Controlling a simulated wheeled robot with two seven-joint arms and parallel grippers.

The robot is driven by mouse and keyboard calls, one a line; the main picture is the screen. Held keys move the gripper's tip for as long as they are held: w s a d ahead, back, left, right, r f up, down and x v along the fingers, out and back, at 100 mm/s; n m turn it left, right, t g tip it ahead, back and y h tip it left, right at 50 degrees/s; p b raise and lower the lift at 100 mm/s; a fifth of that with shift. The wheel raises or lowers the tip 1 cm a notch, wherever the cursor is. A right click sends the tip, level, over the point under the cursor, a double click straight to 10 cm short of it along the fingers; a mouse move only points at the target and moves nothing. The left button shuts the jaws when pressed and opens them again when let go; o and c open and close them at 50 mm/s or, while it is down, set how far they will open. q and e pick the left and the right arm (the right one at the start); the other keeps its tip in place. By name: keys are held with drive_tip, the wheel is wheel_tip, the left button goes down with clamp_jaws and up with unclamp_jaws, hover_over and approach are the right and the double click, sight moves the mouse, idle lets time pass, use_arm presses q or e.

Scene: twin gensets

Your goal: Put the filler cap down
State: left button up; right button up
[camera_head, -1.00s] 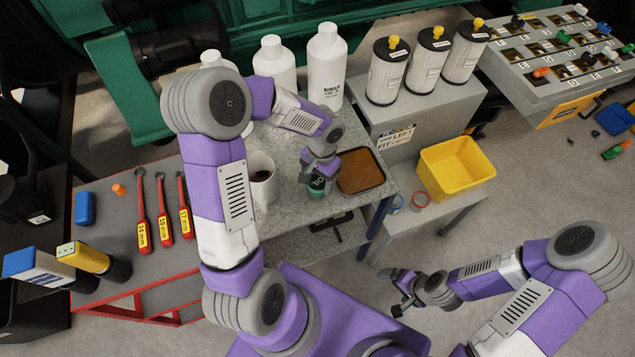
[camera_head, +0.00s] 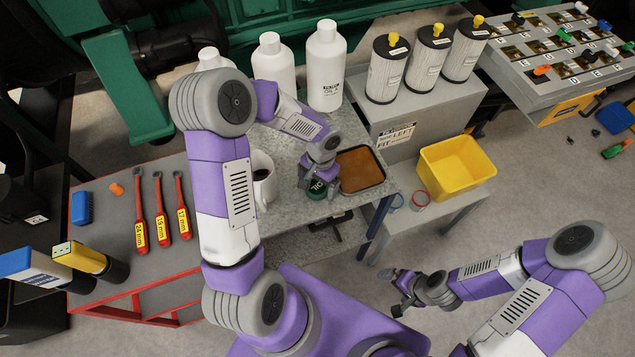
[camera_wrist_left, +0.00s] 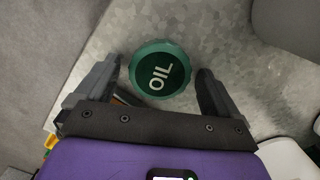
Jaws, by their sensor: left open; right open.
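The filler cap (camera_head: 317,189) is a round green cap marked OIL. It lies on the grey metal bench top (camera_head: 285,210) near its front edge, between the white mug and the brown tray. In the left wrist view the cap (camera_wrist_left: 160,70) sits between the two fingers of my left gripper (camera_wrist_left: 158,82), with a gap on each side. My left gripper (camera_head: 312,184) is open just above the cap and partly covers it in the head view. My right gripper (camera_head: 400,292) is open and empty over the floor at the lower right.
White bottles (camera_head: 327,70) stand behind. A yellow bin (camera_head: 452,168) and several filters (camera_head: 387,72) are further right.

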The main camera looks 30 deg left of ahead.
use_arm(q)
drive_tip(key=shift+r, duration=0.1)
drive_tip(key=shift+r+p, duration=0.3)
wheel_tip(320, 180, up, 12)
drive_tip(key=w+p, duration=0.1)
drive_tip(key=p, duration=0.1)
drive_tip(key=shift+w+f, duration=0.2)
drive_tip(key=shift+f, duration=0.05)
drive_tip(key=shift+d, duration=0.1)
